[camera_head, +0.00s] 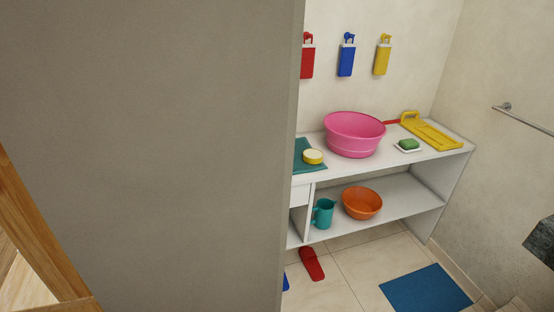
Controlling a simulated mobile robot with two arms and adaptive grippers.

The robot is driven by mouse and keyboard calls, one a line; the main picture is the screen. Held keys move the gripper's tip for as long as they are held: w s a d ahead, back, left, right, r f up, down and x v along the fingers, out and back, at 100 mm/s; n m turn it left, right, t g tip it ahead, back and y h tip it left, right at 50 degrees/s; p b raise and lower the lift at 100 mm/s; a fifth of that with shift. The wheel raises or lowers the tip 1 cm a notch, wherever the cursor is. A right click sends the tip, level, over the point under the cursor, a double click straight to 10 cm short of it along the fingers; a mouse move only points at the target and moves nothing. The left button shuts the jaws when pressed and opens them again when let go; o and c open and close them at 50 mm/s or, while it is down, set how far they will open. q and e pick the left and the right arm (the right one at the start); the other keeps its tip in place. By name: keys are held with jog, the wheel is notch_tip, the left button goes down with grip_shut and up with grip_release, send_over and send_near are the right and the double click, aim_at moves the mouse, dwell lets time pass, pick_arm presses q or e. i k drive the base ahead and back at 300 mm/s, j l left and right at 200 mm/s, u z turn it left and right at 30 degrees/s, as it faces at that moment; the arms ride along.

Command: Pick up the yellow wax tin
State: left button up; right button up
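A small round yellow tin (313,157) with a pale top sits on a teal cloth or mat (301,163) at the left end of the white shelf unit's top. The grey wall edge in front hides the left part of the mat. The tin lies left of a pink basin (354,135). Neither of my grippers shows in the head view.
A grey wall (150,150) fills the left half. A green soap on a white dish (397,148) and a yellow rack (432,134) share the top. An orange bowl (362,204) and teal jug (322,213) stand below. Floor has a blue mat (426,290) and red slipper (311,264).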

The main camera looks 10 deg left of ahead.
aim_at(310, 156)
jog(key=i+l+u, duration=0.25)
jog(key=l+u, duration=0.2)
jog(key=i+l+u, duration=0.25)
jog(key=l, duration=0.15)
jog(key=k+j, duration=0.05)
